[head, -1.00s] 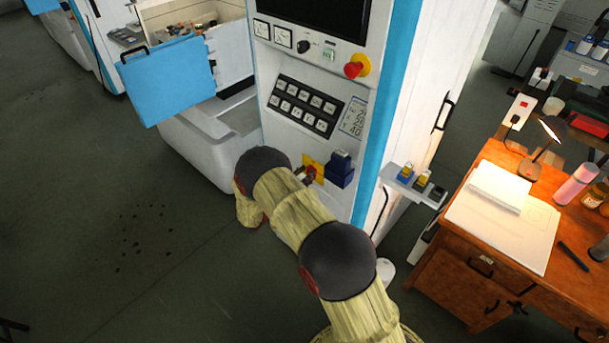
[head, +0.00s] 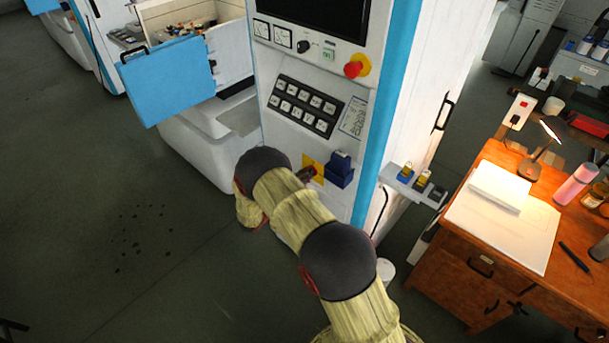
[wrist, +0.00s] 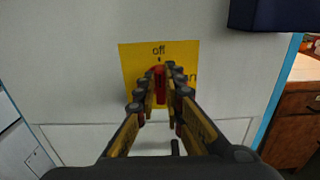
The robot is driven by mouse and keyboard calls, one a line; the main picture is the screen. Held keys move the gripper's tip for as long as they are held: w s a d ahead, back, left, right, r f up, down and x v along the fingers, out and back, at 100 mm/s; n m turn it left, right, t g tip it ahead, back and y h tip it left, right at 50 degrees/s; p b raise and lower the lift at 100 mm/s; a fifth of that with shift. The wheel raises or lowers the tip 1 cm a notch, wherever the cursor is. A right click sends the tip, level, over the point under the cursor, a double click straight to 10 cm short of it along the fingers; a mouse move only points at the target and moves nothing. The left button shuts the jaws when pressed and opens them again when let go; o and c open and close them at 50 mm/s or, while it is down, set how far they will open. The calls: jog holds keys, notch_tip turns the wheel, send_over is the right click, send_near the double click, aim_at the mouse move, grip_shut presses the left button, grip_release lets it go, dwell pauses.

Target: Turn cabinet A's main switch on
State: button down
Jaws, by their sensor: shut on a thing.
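The main switch shows in the wrist view as a red handle (wrist: 159,82) on a yellow plate (wrist: 132,66) marked "off" above it. Part of another word, ending in "n", shows at the plate's right side. The handle stands upright, its top towards "off". My gripper (wrist: 160,75) is shut on the red handle, with a finger at each side of it. In the head view the yellow plate (head: 318,171) is on the lower front of the cabinet (head: 341,206). My gripper (head: 306,174) is in front of it there, partly hidden by my arm.
A dark blue box (head: 340,170) juts out just right of the plate; it also shows in the wrist view (wrist: 275,14). A red emergency button (head: 354,69) and a keypad (head: 305,106) are higher up. A wooden desk (head: 450,265) stands to the right.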

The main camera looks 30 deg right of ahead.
jog(key=shift+m, duration=0.3)
jog(key=m+b, duration=0.4)
jog(key=f+m+b, duration=0.1)
jog(key=m+b, duration=0.4)
jog(key=s+m+b, duration=0.1)
jog(key=m+b, duration=0.4)
jog(key=shift+s+d+f, duration=0.1)
jog(key=shift+d+f, duration=0.05)
jog(key=shift+d, duration=0.1)
jog(key=m+b, duration=0.3)
jog(key=shift+m+b, duration=0.3)
jog(key=c, duration=2)
grip_release()
jog(key=shift+o, duration=0.5)
